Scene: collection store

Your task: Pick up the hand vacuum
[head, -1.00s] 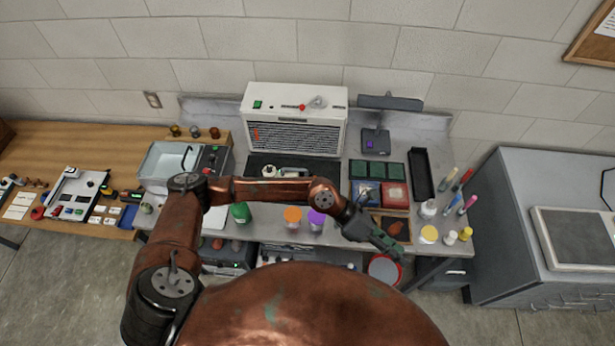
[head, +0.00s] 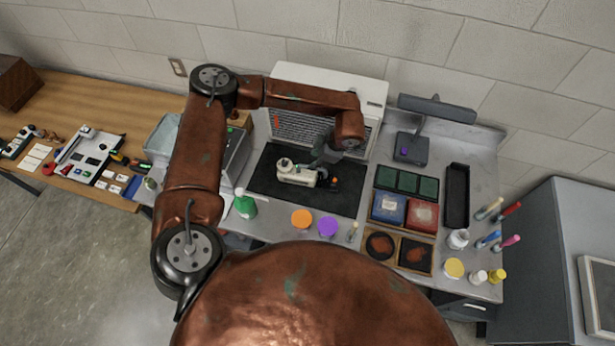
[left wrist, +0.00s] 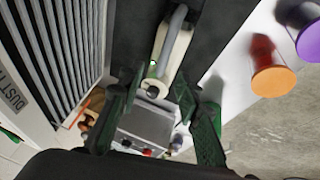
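The hand vacuum (head: 297,175) is a cream and grey tool with dark parts. It lies on a black mat (head: 262,187) in front of the white slatted unit. My left gripper (head: 322,158) hangs just above its right part in the head view, partly hiding it. In the left wrist view the gripper's two green fingers (left wrist: 158,88) are spread. The vacuum's cream body and grey handle (left wrist: 173,48) show just beyond and between them. I cannot tell whether a finger touches it. My right gripper is not in view.
The white slatted unit (head: 312,77) stands close behind the mat. An orange-topped jar (head: 301,218), a purple-topped jar (head: 328,226) and a green bottle (head: 245,205) stand in front. Trays with coloured squares (head: 404,183) lie to the right.

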